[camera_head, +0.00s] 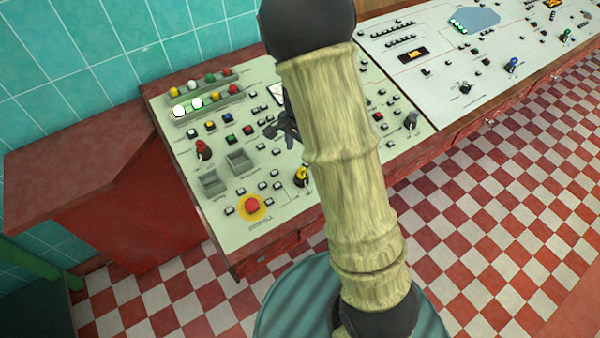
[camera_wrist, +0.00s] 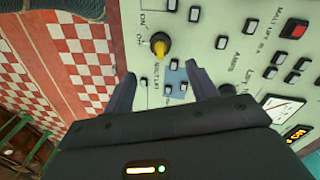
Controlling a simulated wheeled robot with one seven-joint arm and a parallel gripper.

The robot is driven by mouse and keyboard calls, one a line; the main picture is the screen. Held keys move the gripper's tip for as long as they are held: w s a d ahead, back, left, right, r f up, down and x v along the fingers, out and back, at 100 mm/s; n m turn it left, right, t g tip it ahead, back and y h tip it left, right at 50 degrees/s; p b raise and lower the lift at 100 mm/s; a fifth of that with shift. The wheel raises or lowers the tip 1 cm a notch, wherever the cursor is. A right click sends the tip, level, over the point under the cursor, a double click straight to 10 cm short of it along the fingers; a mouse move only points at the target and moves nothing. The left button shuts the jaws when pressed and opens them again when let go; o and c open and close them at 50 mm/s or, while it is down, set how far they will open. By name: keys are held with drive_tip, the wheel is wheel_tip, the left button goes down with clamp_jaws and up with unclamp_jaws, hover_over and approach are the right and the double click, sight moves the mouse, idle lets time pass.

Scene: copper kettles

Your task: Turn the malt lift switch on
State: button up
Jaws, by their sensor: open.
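The malt lift switch is a yellow knob (camera_wrist: 159,46) on the pale control panel, with small ON and OFF lettering beside it. Which mark it points to is too small to tell. Lettering between it and my gripper seems to name the malt lift. In the head view the yellow knob (camera_head: 301,177) sits just left of my arm, partly covered by it. My gripper (camera_wrist: 160,72) is open and empty, its two fingers spread, with the knob beyond the fingertips and apart from them. In the head view my gripper (camera_head: 284,125) is dark and partly hidden behind my arm, above the knob.
The panel holds many buttons, a red lever (camera_head: 203,150), a red stop button (camera_head: 252,205) on a yellow ring, and a meter (camera_wrist: 283,110). A second panel with a blue lever (camera_head: 512,65) continues right. The checkered floor (camera_head: 500,180) in front is clear.

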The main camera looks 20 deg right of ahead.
sight(300, 169)
wheel_tip(300, 169, down, 12)
drive_tip(key=shift+r, duration=0.2)
drive_tip(key=c, duration=1)
